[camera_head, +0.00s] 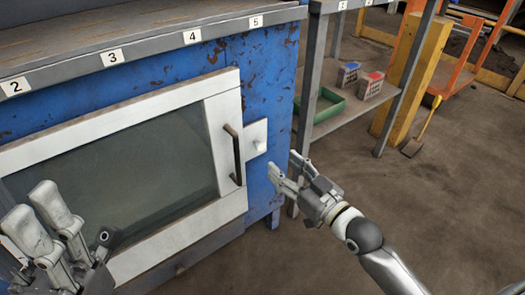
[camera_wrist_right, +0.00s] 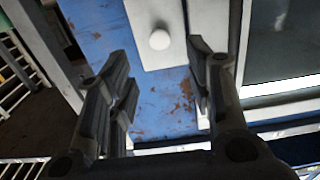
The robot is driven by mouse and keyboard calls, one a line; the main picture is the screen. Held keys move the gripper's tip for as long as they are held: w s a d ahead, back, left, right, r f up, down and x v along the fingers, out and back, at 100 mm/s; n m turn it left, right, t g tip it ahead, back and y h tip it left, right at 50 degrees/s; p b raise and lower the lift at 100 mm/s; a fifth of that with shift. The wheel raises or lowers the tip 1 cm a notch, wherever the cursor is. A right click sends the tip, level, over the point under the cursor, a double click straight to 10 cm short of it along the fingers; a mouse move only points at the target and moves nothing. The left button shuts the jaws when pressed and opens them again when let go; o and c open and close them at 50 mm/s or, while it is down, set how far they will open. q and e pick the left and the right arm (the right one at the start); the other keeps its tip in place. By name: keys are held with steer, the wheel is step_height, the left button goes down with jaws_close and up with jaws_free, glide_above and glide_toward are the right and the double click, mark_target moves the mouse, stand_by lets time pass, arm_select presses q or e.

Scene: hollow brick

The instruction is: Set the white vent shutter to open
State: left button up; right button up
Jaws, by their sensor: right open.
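A white plate (camera_head: 257,131) with a small round white knob (camera_head: 260,145) sits on the blue cabinet front, right of the door handle; it may be the vent shutter. No vent opening shows. In the right wrist view the plate (camera_wrist_right: 147,22) and knob (camera_wrist_right: 159,40) lie ahead between the fingers. My right gripper (camera_head: 284,168) is open and empty, below and right of the knob, apart from it. In its wrist view the gripper (camera_wrist_right: 157,56) has its fingers wide apart. My left gripper (camera_head: 30,204) is at the lower left before the glass door, fingers apart and empty.
A white-framed glass door (camera_head: 110,160) with a dark bar handle (camera_head: 234,155) stands directly left of the plate. A grey shelf (camera_head: 345,108) with a green tray (camera_head: 322,106) and small crates is at the right.

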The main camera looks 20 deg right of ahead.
mark_target(262, 148)
steer(key=b+x, duration=0.2)
steer(key=x, duration=0.7)
steer(key=shift+f+b, duration=0.1)
steer(key=shift+b, duration=0.25)
jaws_close()
